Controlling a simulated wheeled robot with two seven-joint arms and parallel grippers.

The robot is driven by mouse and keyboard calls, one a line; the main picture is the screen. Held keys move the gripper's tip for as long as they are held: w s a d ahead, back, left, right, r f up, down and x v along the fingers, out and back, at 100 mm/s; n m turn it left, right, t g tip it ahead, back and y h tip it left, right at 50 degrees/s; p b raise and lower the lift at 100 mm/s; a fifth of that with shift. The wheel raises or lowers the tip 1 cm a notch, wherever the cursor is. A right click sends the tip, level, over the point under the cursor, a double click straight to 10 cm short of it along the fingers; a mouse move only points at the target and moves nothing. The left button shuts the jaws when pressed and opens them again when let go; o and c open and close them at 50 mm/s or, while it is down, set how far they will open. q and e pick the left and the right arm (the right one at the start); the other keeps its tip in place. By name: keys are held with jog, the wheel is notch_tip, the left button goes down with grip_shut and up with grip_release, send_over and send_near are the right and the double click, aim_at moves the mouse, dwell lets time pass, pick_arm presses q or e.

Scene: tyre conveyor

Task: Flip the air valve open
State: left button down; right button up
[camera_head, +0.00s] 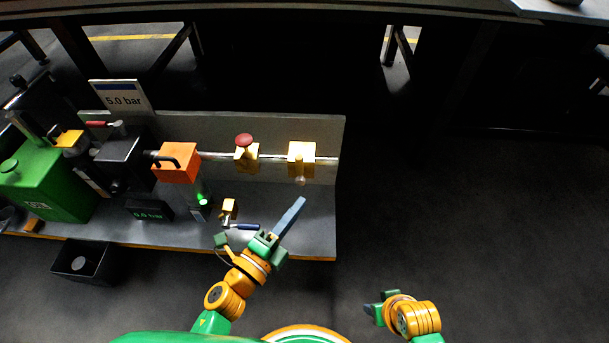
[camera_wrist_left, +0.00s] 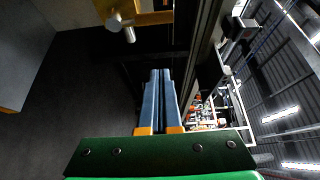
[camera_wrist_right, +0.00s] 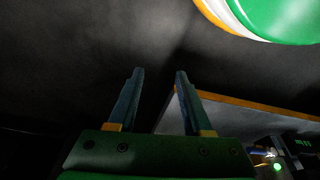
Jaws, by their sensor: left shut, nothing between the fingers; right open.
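I cannot tell for certain which fitting is the air valve. A yellow block (camera_head: 302,151) sits on the right end of the pipe, with a stub or lever (camera_head: 300,174) hanging down from it; a grey round-ended piece (camera_wrist_left: 128,32) shows under yellow in the left wrist view. Left of it, a red round knob (camera_head: 243,140) tops another yellow fitting. My left gripper (camera_head: 302,201) is shut and empty, its blue fingers just below the hanging lever and apart from it; the fingers also show together in the left wrist view (camera_wrist_left: 160,74). My right gripper (camera_wrist_right: 158,76) is open and empty, low at the right.
The grey bench (camera_head: 310,222) carries a green machine (camera_head: 50,183), a black box (camera_head: 124,160), an orange box (camera_head: 177,163) and a small yellow fitting with a blue handle (camera_head: 244,226). A "5.0 bar" sign (camera_head: 123,100) stands behind; a green display (camera_head: 148,213) reads "0.0 bar". The floor right is clear.

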aim_at(300, 166)
pick_arm(q)
jog(key=shift+w, duration=0.1)
jog(key=w+d+b, duration=0.1)
jog(key=w, duration=0.8)
jog(key=shift+w, duration=0.15)
pick_arm(e)
jog(key=v, duration=0.2)
jog(key=shift+w+r, duration=0.3)
jog(key=shift+r, duration=0.2)
